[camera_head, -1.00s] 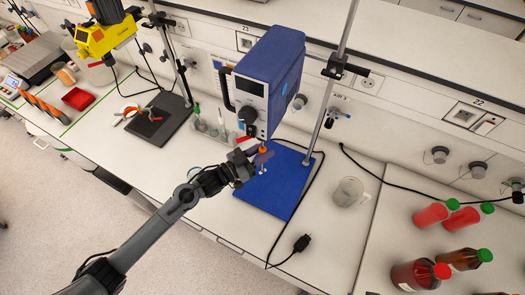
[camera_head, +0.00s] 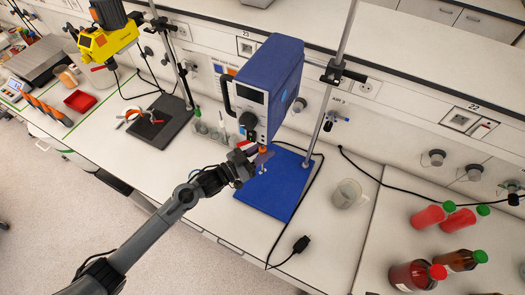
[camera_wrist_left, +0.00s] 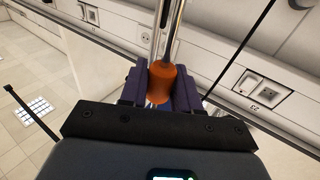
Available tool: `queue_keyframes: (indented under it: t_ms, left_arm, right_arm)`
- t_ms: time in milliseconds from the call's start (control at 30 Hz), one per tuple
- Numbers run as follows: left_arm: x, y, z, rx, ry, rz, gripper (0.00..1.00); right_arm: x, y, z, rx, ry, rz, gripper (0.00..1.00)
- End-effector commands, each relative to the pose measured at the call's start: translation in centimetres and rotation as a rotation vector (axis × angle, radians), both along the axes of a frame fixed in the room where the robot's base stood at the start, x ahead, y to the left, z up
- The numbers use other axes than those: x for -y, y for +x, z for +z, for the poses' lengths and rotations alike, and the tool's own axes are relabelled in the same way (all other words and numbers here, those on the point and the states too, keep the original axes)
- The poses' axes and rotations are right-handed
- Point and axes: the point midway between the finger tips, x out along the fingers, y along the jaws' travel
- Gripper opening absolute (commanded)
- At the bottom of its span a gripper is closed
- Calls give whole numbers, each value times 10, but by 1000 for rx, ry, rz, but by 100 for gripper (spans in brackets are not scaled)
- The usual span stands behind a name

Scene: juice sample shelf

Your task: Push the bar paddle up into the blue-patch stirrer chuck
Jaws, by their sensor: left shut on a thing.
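The blue stirrer (camera_head: 272,82) carries a light-blue patch on its side and hangs on an upright rod over a blue base plate (camera_head: 284,195). My left gripper (camera_head: 260,158) is right under the front of the stirrer. It is shut on the bar paddle, at its orange part (camera_wrist_left: 162,82), which shows between the purple fingers in the left wrist view. A thin metal shaft runs up near the orange part in that view. In the head view the orange part (camera_head: 263,149) is just below the stirrer's underside. The chuck is too small and covered to tell whether the shaft is inside. My right gripper is not in view.
A glass beaker (camera_head: 347,193) stands right of the blue base plate. Several bottles (camera_head: 433,215) are at the far right. A rack of tubes (camera_head: 210,130) stands behind the arm. A yellow stirrer (camera_head: 104,40) is at the upper left. A black cable and plug (camera_head: 301,243) lie in front.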

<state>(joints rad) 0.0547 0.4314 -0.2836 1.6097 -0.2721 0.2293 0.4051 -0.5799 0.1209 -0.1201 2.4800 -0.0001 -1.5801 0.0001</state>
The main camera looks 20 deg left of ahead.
Motion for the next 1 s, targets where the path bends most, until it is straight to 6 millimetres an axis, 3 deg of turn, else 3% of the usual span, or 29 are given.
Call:
queue_keyframes:
  t_ms: [1000]
  left_arm:
    - [0,0,7,1,-1,0,0]
  right_arm:
    - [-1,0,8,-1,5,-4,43]
